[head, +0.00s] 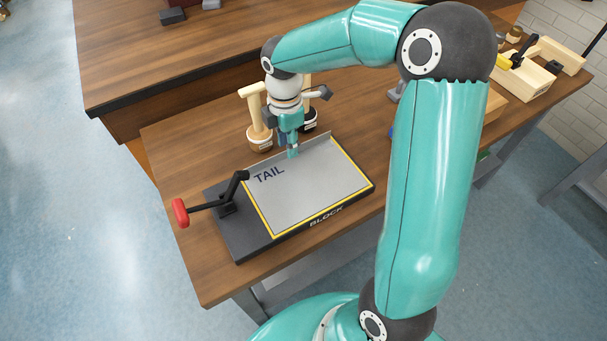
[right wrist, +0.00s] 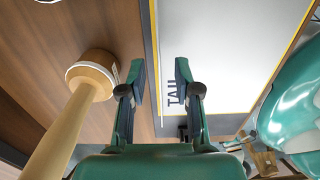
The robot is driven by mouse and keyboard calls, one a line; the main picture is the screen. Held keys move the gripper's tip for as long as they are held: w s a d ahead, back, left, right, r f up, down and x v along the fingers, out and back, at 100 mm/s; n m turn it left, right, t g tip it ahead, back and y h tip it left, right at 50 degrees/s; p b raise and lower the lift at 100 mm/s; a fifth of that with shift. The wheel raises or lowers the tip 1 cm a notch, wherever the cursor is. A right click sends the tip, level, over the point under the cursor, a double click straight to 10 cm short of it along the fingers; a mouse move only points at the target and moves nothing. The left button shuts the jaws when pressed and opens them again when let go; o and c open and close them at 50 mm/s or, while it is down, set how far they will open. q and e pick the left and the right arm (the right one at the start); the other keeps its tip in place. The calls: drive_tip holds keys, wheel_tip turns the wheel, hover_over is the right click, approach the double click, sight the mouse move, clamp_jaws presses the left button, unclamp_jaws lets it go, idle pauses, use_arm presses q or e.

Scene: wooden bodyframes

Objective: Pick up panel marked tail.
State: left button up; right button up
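The panel marked TAIL (head: 310,185) is a grey sheet inside a yellow outline, lying on the dark block (head: 237,243) on the bench. It also shows in the right wrist view (right wrist: 215,50). My right gripper (head: 292,153) points down at the panel's back edge, near the TAIL lettering. In the right wrist view my right gripper (right wrist: 161,78) has its fingers apart, with the panel's edge running between them and nothing clamped. Whether a finger touches the panel cannot be told. My left gripper is in neither view.
A toggle clamp with a red handle (head: 180,212) sits at the block's left end. Two wooden mallets, one at the left (head: 260,137) and one behind my gripper (head: 309,120), stand close behind the block. A wooden tool holder (head: 525,80) is at the far right.

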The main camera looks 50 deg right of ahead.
wheel_tip(320, 180, down, 2)
clamp_jaws()
drive_tip(key=shift+r, duration=0.2)
idle(0.5)
